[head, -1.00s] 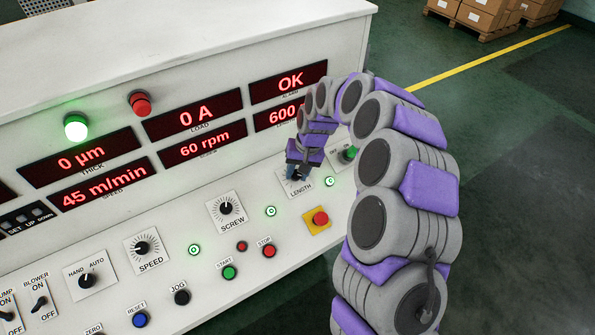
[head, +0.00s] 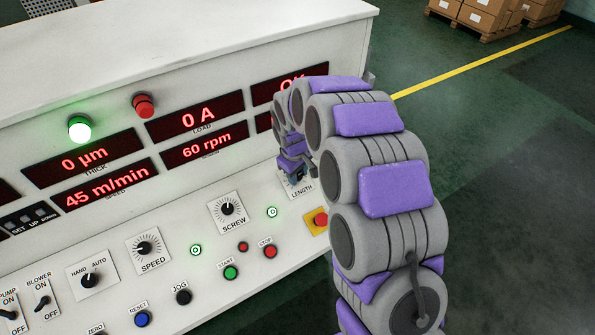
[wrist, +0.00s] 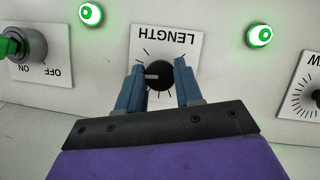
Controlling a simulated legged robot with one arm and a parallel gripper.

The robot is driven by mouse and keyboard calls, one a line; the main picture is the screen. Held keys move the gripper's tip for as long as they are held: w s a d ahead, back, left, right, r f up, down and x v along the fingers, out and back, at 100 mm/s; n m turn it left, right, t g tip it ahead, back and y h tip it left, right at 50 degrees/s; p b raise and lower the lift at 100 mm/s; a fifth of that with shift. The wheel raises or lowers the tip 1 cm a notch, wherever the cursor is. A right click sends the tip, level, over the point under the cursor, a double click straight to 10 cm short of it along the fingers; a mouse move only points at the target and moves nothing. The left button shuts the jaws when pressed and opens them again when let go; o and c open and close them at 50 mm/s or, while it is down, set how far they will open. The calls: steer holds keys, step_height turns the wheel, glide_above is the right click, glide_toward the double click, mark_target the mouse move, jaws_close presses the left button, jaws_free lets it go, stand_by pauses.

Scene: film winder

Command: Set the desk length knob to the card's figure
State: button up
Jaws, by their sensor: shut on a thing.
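The length knob (wrist: 159,78) is a black dial on a white LENGTH plate (wrist: 190,40), upside down in the wrist view. Its pale pointer mark lies sideways, towards the left finger. My gripper (wrist: 160,66) is shut on the knob, with one blue finger on each side. In the head view my gripper (head: 298,176) is over the LENGTH plate (head: 303,190), and the knob is hidden. My arm covers the length readout. No card with a figure shows in either view.
The screw knob (head: 227,209) and speed knob (head: 144,248) are left of my gripper. A red stop button on a yellow plate (head: 311,226) is close below. A green-handled ON/OFF switch (wrist: 22,44) is beside the LENGTH plate. Free floor lies to the right.

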steer(key=n+t+p, duration=0.1)
steer(key=n, duration=0.3)
steer(key=shift+s+h+p, duration=0.15)
steer(key=shift+h+p, duration=0.25)
steer(key=n+t+p, duration=0.1)
steer(key=n, duration=0.2)
steer(key=shift+s+n+t+p, duration=0.1)
steer(key=shift+n+t+p, duration=0.2)
steer(key=shift+n+p, duration=0.1)
steer(key=n+t+p, duration=0.1)
steer(key=n, duration=0.3)
steer(key=shift+f+t, duration=0.15)
steer(key=shift+t, duration=0.25)
steer(key=shift+n+t+y, duration=0.4)
steer(key=shift+n+t, duration=0.3)
steer(key=shift+n, duration=1.3)
steer(key=shift+a, duration=0.1)
steer(key=o, duration=1)
steer(key=shift+o, duration=0.2)
